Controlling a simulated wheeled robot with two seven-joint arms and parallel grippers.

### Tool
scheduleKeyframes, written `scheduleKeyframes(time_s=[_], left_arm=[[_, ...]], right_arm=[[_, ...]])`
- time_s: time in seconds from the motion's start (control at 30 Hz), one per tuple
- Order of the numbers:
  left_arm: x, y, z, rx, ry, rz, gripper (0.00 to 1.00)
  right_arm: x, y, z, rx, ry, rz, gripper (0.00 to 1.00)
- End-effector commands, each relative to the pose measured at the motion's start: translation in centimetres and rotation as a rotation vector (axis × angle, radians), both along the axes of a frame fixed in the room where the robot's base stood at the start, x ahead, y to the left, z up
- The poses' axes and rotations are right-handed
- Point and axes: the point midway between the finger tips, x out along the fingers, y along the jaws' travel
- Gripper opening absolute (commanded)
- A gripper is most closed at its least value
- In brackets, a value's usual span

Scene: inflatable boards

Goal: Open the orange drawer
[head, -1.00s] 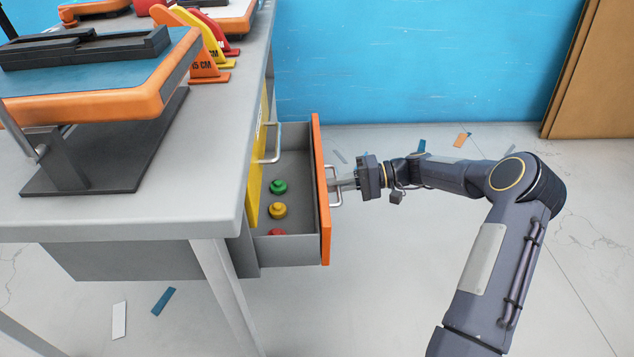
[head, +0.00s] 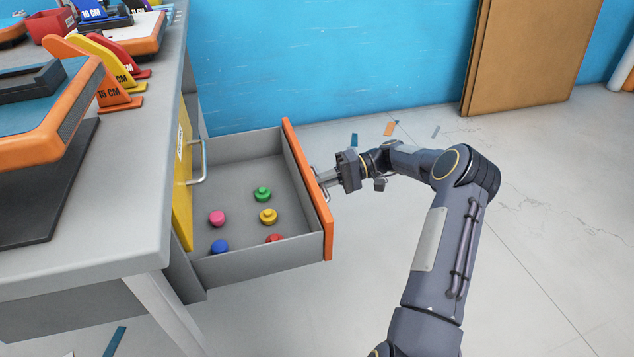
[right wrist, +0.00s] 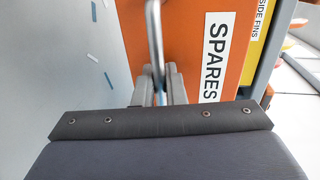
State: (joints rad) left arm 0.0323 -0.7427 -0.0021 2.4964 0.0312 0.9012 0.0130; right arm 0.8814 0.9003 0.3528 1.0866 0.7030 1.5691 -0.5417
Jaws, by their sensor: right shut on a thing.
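The orange drawer (head: 308,190) stands pulled well out from the grey workbench, with its grey inside in view. Several coloured knob-like pieces lie in it, among them a green one (head: 262,194) and a pink one (head: 217,218). My right gripper (head: 327,177) is at the front of the drawer, shut on its metal handle. In the right wrist view the fingers (right wrist: 161,86) close around the handle bar (right wrist: 153,35), beside the orange front (right wrist: 185,50) labelled SPARES. My left gripper is not in view.
A yellow drawer front (head: 182,190) with a metal handle is beside the open drawer, at the bench. The workbench top (head: 140,190) carries orange-edged boards and coloured wedge gauges. A brown panel (head: 520,55) leans on the blue wall.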

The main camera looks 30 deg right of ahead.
Motion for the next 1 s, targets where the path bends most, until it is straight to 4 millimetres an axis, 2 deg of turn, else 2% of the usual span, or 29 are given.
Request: scheduleKeyframes(time_s=[0.17, 0.2, 0.53, 1.0], left_arm=[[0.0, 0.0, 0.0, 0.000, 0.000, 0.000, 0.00], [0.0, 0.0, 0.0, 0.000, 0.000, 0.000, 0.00], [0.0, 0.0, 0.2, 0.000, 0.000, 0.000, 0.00], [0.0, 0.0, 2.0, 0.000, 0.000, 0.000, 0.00]], right_arm=[[-0.1, 0.0, -0.1, 0.000, 0.002, 0.001, 0.00], [-0.1, 0.0, -0.1, 0.000, 0.002, 0.001, 0.15], [-0.1, -0.3, 0.1, -0.001, 0.001, -0.001, 0.15], [-1.9, -6.8, 1.4, 0.000, 0.002, -0.001, 0.15]])
